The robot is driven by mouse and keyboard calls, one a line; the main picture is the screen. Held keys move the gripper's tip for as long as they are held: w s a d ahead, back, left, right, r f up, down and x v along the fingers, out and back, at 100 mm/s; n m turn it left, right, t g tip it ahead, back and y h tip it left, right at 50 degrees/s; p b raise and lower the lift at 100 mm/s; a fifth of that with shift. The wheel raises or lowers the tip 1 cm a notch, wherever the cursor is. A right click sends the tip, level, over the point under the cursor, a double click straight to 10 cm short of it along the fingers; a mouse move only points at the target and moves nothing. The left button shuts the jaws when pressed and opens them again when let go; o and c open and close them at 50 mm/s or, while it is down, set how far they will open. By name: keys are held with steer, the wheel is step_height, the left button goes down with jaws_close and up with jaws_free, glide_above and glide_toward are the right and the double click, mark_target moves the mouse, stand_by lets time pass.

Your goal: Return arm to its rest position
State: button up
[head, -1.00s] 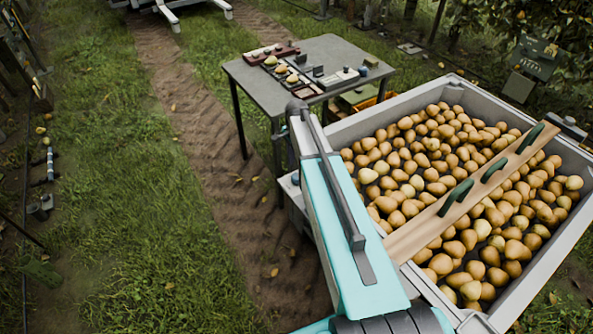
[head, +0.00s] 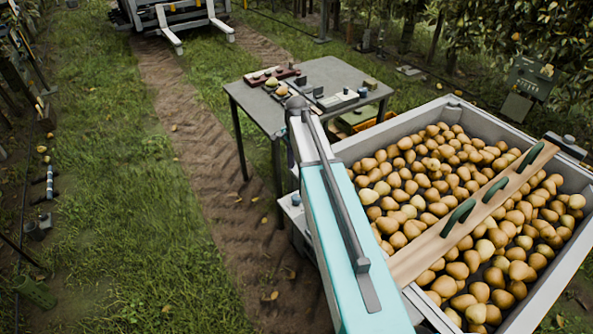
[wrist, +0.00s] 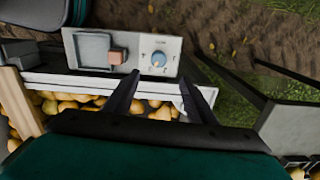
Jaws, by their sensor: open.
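My arm (head: 345,262) stretches from the bottom edge up toward the table in the head view. Its pale blue link overlaps the near left edge of the pear bin. My gripper is hidden there beyond the arm. In the wrist view, my gripper (wrist: 158,82) shows two dark fingers spread apart with nothing between them. The fingers overlap the bin's pale rim (wrist: 70,80) and the lower edge of a grey control box (wrist: 90,48) with a dial. I cannot tell the gap between the fingers and the box.
The pear-filled bin (head: 370,146) takes up the right side, with a wooden board (head: 430,252) across it. A grey table (head: 335,73) bearing trays and small items stands behind it. A vehicle (head: 170,10) is at the back. Open grass (head: 120,200) and a dirt track lie left.

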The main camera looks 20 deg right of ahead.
stand_by(0.3)
steer(key=shift+n+g, duration=0.3)
steer(key=shift+g, duration=0.5)
steer(key=s+a+f, duration=0.1)
steer(key=f, duration=0.2)
steer(key=s+a+f, duration=0.2)
steer(key=f, duration=0.1)
steer(key=s+a+f, duration=0.1)
steer(key=s+f, duration=0.1)
steer(key=f, duration=0.2)
steer(key=shift+a, duration=0.4)
steer(key=s+a+f+n+g, duration=0.2)
steer(key=s+a+f, duration=0.3)
steer(key=s+f, duration=0.8)
steer(key=s+a+f+n, duration=0.1)
steer(key=s+f+n, duration=0.2)
steer(key=s, duration=0.5)
steer(key=s+a+f+n+g, duration=0.1)
steer(key=s+f+n, duration=0.3)
steer(key=s+n, duration=0.2)
steer(key=s+a+f+n, duration=0.2)
steer(key=s+f+n, duration=0.1)
steer(key=s, duration=0.7)
steer(key=shift+s+f+n+g, duration=0.15)
steer(key=shift+f+n+g, duration=0.2)
steer(key=shift+n, duration=0.55)
steer(key=shift+a, duration=0.1)
